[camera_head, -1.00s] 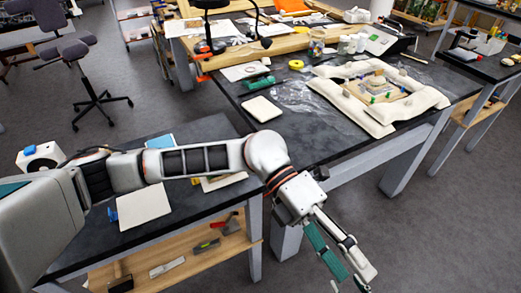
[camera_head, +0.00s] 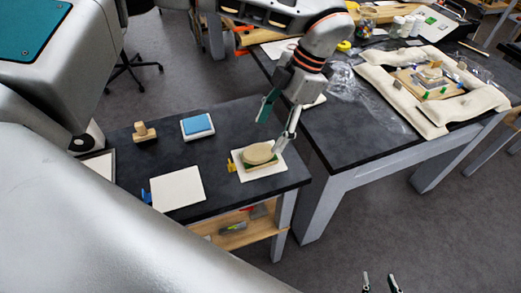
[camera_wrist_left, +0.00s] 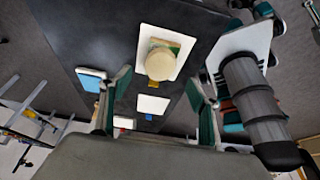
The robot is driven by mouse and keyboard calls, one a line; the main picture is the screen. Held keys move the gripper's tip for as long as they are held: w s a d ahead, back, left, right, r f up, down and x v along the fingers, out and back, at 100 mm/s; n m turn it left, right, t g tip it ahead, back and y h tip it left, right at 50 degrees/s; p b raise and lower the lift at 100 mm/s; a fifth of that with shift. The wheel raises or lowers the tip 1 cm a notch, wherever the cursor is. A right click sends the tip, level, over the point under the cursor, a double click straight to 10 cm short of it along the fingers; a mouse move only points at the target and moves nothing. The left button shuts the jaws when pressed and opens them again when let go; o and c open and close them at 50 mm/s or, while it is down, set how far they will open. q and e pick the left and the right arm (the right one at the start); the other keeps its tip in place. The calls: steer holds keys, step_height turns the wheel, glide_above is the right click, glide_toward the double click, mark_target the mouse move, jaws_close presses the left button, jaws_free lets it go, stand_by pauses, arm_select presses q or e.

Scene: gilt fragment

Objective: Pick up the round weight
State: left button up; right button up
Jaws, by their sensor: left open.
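The round weight (camera_head: 259,153), a pale tan disc, lies on a small flat piece with green and gold edges (camera_wrist_left: 178,46). That piece rests on a white square card (camera_head: 278,168) on the dark table. In the left wrist view the weight (camera_wrist_left: 160,64) is between and beyond the fingers. My left gripper (camera_head: 274,124) is open above the weight, with nothing between its fingers.
A yellow clip (camera_head: 231,165) stands at the card's left. A blue pad (camera_head: 197,124), a wooden knobbed block (camera_head: 144,132) and a bare white card (camera_head: 178,188) with a blue clip share the table (camera_head: 219,187). A second table with a sandbag ring (camera_head: 433,120) stands right.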

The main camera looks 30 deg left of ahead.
mark_target(260, 150)
arm_select(q)
steer(key=shift+p+x, duration=0.3)
steer(key=shift+x, duration=2.8)
steer(key=c, duration=1.4)
steer(key=shift+c, duration=0.8)
steer(key=shift+r, duration=0.15)
